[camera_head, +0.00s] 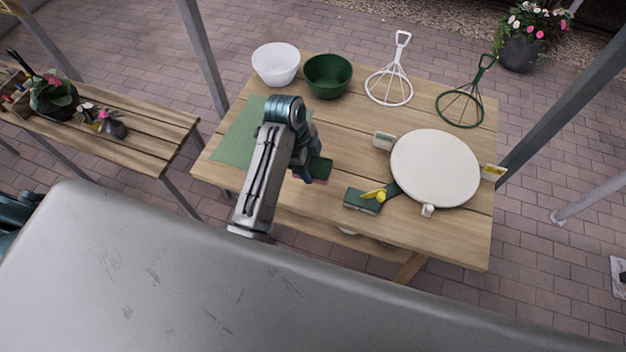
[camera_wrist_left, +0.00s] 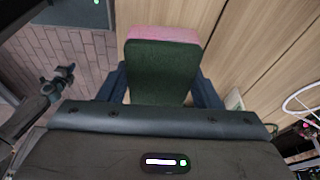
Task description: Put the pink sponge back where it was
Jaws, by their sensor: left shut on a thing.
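The pink sponge, with a dark green top face and a pink edge, shows in the head view (camera_head: 321,181) and in the left wrist view (camera_wrist_left: 165,35). My left gripper (camera_head: 309,170) is shut on it, with one finger on each side in the left wrist view (camera_wrist_left: 161,88). The sponge is over the front middle of the wooden table (camera_head: 350,120); I cannot tell whether it touches the wood. My right gripper is not in view.
A green mat (camera_head: 236,143) lies left of my arm. To the right are a green block with a yellow item (camera_head: 362,201) and a round white board (camera_head: 435,168) with small blocks around it. White (camera_head: 276,64) and green (camera_head: 328,75) bowls and two wire stands are at the back.

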